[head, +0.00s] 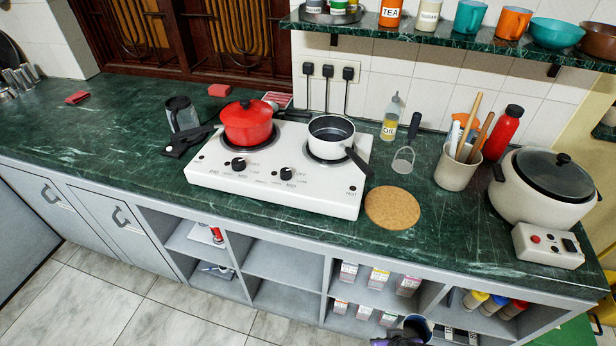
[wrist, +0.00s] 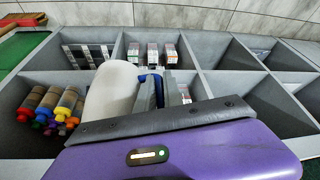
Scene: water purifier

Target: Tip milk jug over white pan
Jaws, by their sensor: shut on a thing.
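The white pan (head: 330,137) sits on the right burner of the white hot plate (head: 275,177), its dark handle pointing to the lower right. My gripper (wrist: 152,90) is shut on a white jug (wrist: 110,92), which fills the left of the finger area in the wrist view. In the head view only part of the jug (head: 419,326) shows at the bottom edge, with its dark opening facing up. It is low in front of the shelves, well below and to the right of the pan. Its contents cannot be made out.
A red pot (head: 248,125) with a lid stands on the left burner. A cork mat (head: 392,207), an oil bottle (head: 390,117), a utensil holder (head: 457,168) and a cooker (head: 545,190) are to the right. Shelves below hold cartons (head: 378,278) and bottles. The left counter is mostly clear.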

